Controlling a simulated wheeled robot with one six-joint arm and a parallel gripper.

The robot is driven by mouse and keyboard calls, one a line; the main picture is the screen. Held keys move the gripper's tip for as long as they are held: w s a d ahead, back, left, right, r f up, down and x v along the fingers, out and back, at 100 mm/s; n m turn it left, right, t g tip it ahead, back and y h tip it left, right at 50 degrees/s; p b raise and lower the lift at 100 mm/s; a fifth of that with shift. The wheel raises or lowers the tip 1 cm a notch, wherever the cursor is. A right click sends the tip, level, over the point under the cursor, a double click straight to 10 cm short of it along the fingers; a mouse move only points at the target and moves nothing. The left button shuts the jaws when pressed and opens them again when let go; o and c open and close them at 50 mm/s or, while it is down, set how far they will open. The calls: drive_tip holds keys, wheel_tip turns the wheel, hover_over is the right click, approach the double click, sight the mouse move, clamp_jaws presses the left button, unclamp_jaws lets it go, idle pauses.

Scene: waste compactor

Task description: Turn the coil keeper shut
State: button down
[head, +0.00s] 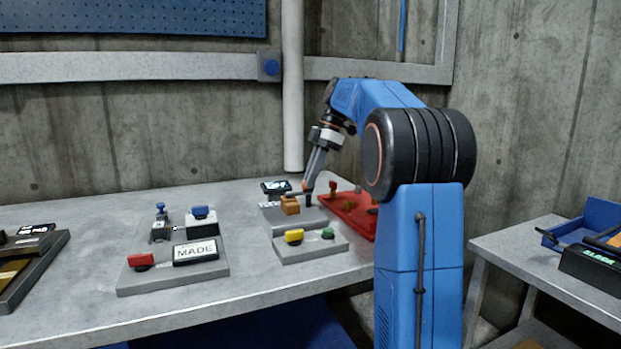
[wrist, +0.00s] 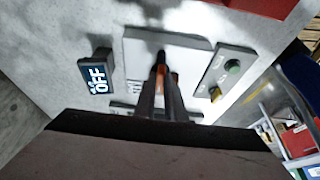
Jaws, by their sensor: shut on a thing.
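The coil keeper appears to be the small orange and black piece (wrist: 160,74) at my fingertips, on a pale grey block; which part of it turns is unclear. In the head view, an orange block (head: 290,205) sits on the stepped grey unit, with a short dark post (head: 308,200) to its right. My gripper (head: 307,187) reaches down over that post from the upper right. In the wrist view my gripper (wrist: 160,90) is shut on the orange and black piece. My fingers hide much of it, so its turned angle cannot be told.
A panel with yellow and green knobs (head: 311,244) lies in front. A red tray (head: 352,208) is close right. A MADE panel (head: 196,251) stands left.

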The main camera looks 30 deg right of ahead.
idle(0.4)
drive_tip(key=c, duration=1.8)
unclamp_jaws()
